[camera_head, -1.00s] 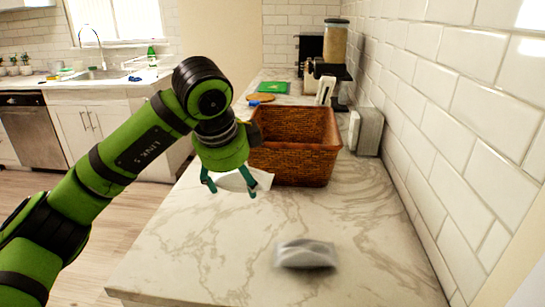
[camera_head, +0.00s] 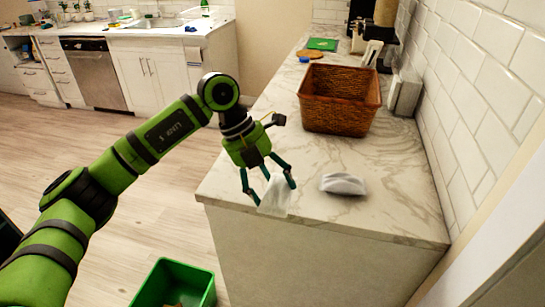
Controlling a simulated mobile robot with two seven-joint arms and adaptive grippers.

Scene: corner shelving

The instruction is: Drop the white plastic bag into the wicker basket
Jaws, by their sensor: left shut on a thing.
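The brown wicker basket (camera_head: 338,116) stands on the marble counter, open at the top. My left gripper (camera_head: 275,195) points down near the counter's front left corner, to the front left of the basket and apart from it. It is shut on a thin, translucent white piece, which looks like the white plastic bag (camera_head: 274,201). The bag hangs between the fingers, in front of the counter's edge in the picture. I cannot tell if it touches the counter. My right gripper is not in view.
A folded whitish object (camera_head: 343,184) lies on the counter (camera_head: 395,200), right of my left gripper. A green bin (camera_head: 175,284) stands on the floor below. A tiled wall (camera_head: 480,100) borders the right side. Bare marble lies between gripper and basket.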

